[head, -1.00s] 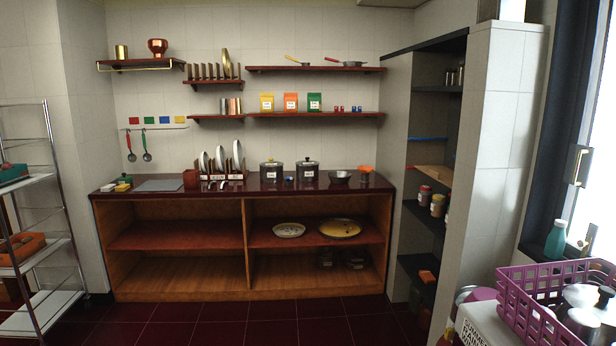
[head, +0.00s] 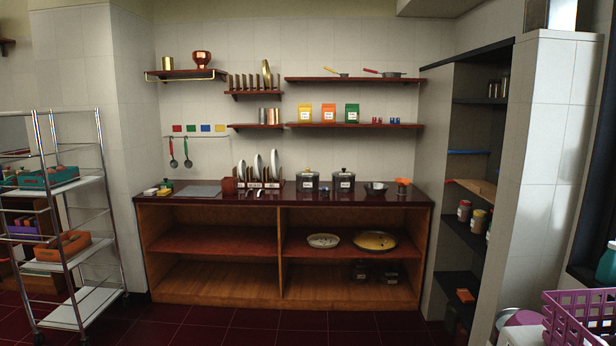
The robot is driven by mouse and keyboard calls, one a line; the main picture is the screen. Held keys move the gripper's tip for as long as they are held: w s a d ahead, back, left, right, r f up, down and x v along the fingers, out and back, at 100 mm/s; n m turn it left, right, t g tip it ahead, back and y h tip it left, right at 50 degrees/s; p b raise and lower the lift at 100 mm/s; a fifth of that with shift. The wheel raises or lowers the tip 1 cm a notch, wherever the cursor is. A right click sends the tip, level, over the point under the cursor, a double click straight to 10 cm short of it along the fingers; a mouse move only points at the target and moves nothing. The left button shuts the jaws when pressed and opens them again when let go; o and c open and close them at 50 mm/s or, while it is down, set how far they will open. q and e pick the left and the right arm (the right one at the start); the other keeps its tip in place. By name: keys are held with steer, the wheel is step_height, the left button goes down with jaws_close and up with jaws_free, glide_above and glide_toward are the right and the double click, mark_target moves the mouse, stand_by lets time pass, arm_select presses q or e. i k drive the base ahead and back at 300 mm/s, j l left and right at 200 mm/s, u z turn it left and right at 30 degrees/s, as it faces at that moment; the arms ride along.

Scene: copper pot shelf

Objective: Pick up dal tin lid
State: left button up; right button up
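Two dark lidded tins with white labels stand side by side on the dark red counter: a left tin (head: 307,182) and a right tin (head: 342,181). Each has its lid on with a knob on top. The labels are too small to read, so I cannot tell which, if either, is the dal tin. Several lidded jars (head: 464,211) also stand on the dark side shelf at the right. Neither of my grippers is in view.
A metal bowl (head: 376,188) and an orange item (head: 403,184) stand right of the tins. A plate rack (head: 262,184) stands left of them. A wire trolley (head: 70,230) is at the left; a purple basket (head: 580,322) is at the lower right. The floor before the counter is clear.

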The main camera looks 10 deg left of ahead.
mark_target(308, 172)
steer(key=i+j+u, duration=0.3)
steer(key=i, duration=0.2)
steer(key=i+l+u, duration=0.1)
steer(key=i+u, duration=0.15)
steer(key=i, duration=0.3)
steer(key=i+u, duration=0.1)
steer(key=i, duration=1.9)
